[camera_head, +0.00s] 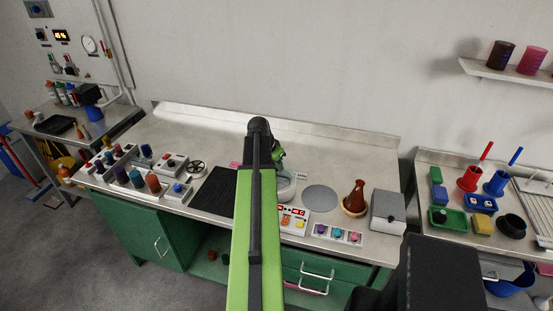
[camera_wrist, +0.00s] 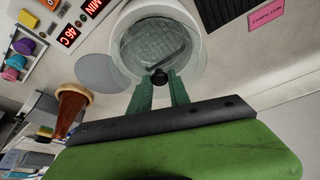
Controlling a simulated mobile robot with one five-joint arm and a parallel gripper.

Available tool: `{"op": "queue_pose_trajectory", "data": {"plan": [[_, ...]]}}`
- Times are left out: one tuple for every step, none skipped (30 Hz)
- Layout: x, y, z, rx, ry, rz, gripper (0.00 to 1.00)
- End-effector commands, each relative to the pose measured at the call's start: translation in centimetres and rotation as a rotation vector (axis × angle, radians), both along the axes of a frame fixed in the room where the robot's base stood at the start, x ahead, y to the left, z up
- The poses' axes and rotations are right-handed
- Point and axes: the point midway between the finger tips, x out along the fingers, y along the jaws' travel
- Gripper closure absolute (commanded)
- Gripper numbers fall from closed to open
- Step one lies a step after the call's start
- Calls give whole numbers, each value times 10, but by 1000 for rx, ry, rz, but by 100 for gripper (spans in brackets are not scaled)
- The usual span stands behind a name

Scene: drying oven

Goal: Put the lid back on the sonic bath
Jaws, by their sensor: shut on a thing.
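The sonic bath (camera_head: 286,190) is a pale round tub in the middle of the bench, partly hidden behind my arm in the head view. In the wrist view its pale rim (camera_wrist: 197,60) surrounds a grey mesh-like interior. My gripper (camera_wrist: 161,80) is shut on the small black knob of the lid (camera_wrist: 135,62), which looks clear and round. The lid lies across the bath opening in the wrist view. I cannot tell whether it rests on the rim or hangs just above it. My gripper's fingertips are mostly hidden in the head view.
A grey disc (camera_head: 321,198) lies flat right of the bath. A brown flask (camera_head: 354,196) and a grey box (camera_head: 388,212) stand further right. A control panel with red displays (camera_head: 293,220) sits in front of the bath. A black mat (camera_head: 214,191) lies to the left.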

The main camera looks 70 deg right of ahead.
Motion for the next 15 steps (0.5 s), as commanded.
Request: {"op": "queue_pose_trajectory", "data": {"plan": [[0,0,11,0,0,0,100],[0,0,18,0,0,0,100],[0,0,27,0,-1,1,100],[0,0,34,0,-1,1,100],[0,1,39,0,-1,1,100],[-1,1,44,0,-1,1,100],[-1,1,44,0,-1,1,100],[-1,1,42,0,-1,1,100],[-1,1,39,0,-1,1,100],[0,1,37,0,-1,1,100],[-1,1,37,0,-1,1,100],[-1,1,35,0,-1,1,100],[-1,1,34,0,-1,1,100],[-1,0,33,0,-1,1,100],[-1,1,30,0,-1,1,100]]}}
